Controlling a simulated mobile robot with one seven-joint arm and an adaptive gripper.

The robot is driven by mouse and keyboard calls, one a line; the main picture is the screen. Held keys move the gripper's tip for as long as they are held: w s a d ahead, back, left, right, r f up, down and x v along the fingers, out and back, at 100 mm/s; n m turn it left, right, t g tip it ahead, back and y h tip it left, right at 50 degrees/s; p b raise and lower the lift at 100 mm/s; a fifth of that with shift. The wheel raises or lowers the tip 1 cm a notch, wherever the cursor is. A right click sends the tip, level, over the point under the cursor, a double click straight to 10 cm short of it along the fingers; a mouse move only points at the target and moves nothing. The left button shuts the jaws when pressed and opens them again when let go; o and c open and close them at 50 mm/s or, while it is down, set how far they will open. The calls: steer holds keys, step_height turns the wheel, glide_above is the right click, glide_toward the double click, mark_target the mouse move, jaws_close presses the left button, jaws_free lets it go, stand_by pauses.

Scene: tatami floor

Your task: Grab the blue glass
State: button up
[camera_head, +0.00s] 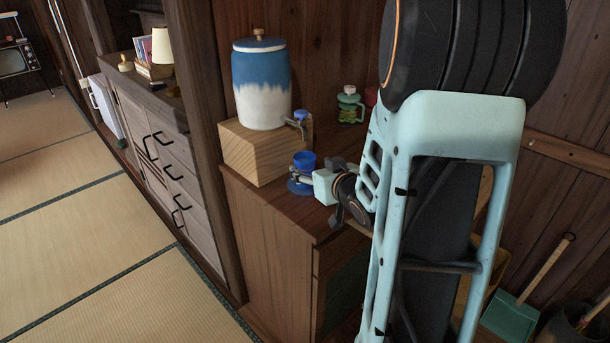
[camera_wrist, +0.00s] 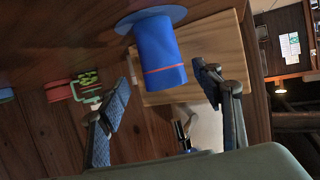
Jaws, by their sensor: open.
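The blue glass (camera_head: 304,161) stands upright on a round blue coaster (camera_head: 296,187) on the dark wooden cabinet, just below the dispenser's tap. In the wrist view the glass (camera_wrist: 158,55) shows an orange-red band and appears upside down, with the coaster (camera_wrist: 176,13) at the top. My gripper (camera_head: 304,181) is open at the glass, and its fingers partly hide the lower part of the glass in the head view. In the wrist view my gripper (camera_wrist: 163,76) has one finger on each side of the glass, with gaps visible. I cannot tell how deep the glass sits between the fingers.
A blue-and-white dispenser (camera_head: 262,88) stands on a wooden block (camera_head: 262,150) behind the glass, its tap (camera_head: 298,121) close above. A green jar (camera_head: 349,104) and a red one (camera_head: 371,97) stand at the back of the cabinet top (camera_head: 325,222). The tatami floor (camera_head: 105,255) at left is clear.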

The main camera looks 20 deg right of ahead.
steer(key=x, duration=0.2)
steer(key=b+x, duration=0.1)
steer(key=x, duration=0.2)
steer(key=shift+a, duration=0.25)
steer(key=shift+r, duration=0.1)
steer(key=c, duration=1.2)
steer(key=shift+c, duration=0.8)
steer(key=shift+r, duration=0.15)
